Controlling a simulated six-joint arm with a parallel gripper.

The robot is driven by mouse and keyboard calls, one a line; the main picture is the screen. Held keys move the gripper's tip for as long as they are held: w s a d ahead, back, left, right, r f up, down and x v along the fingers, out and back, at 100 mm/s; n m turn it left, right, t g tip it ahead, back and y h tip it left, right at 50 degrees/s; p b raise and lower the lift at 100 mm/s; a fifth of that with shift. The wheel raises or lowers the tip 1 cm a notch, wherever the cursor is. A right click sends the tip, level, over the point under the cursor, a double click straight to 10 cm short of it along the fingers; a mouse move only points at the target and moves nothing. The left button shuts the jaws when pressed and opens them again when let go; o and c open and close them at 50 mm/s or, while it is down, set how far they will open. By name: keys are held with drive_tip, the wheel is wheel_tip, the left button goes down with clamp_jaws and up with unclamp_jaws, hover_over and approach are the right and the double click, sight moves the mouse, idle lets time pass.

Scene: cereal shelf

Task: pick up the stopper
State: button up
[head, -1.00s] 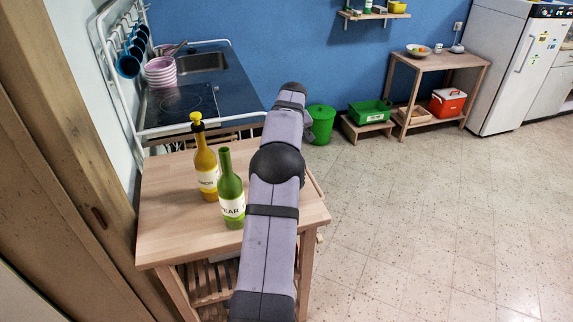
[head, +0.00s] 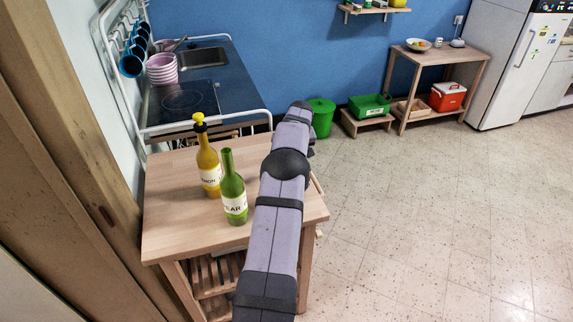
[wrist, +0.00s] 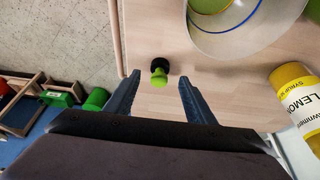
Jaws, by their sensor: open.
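The stopper (wrist: 159,73), with a black end and a green end, lies on the wooden table (head: 165,225) in the wrist view. My gripper (wrist: 160,77) is open and empty, with one finger on each side of the stopper and no visible contact. In the head view my arm hides the stopper and my gripper. The green pear bottle (head: 233,188) stands with a bare neck on the table. The yellow lemon bottle (head: 208,165) beside it has a yellow stopper (head: 199,120) in its neck. The lemon bottle also shows in the wrist view (wrist: 298,95).
A white, blue-lined round thing (wrist: 225,35) with green is cut off at the wrist view's top right; I cannot tell what it is. A counter with a sink (head: 203,58) lies behind the table. A green bin (head: 322,118) stands beyond. The floor at right is clear.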

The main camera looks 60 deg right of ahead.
drive_tip(key=shift+p+x, duration=1.15)
drive_tip(key=shift+x, duration=1.35)
drive_tip(key=c, duration=1.1)
